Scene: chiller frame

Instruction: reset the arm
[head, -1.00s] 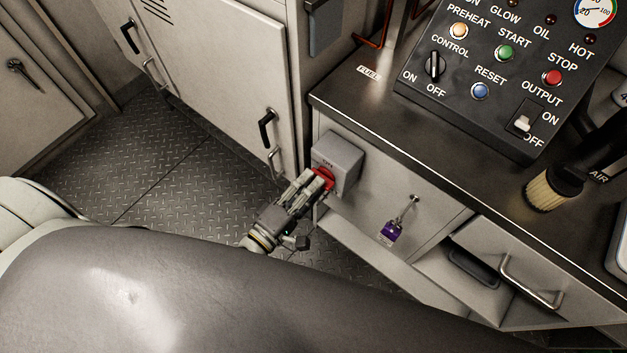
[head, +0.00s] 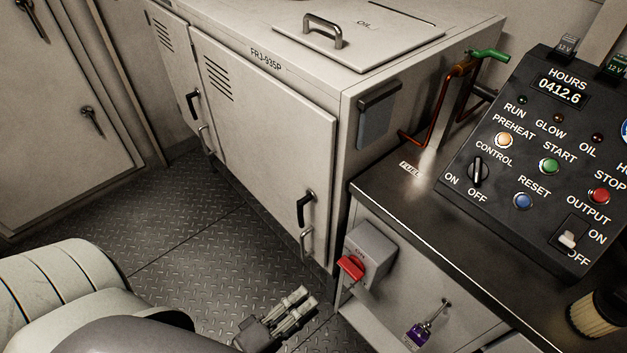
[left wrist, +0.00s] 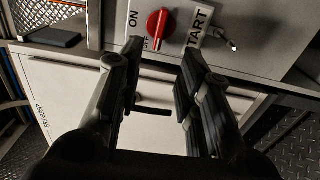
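My left gripper (head: 290,312) is at the bottom of the head view, over the diamond-plate floor. It is below and to the left of the grey switch box (head: 372,252) with its red rotary knob (head: 351,267), and clear of it. In the left wrist view the two fingers (left wrist: 155,88) stand apart with nothing between them. The red knob (left wrist: 157,24) shows beyond the fingertips, next to ON and OFF lettering. My right gripper is in neither view.
A black control panel (head: 545,165) stands on the dark counter (head: 440,225). A key with a purple tag (head: 418,334) hangs on the cabinet front below. A white cabinet (head: 265,130) with black handles stands behind. The floor (head: 190,240) at left is clear.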

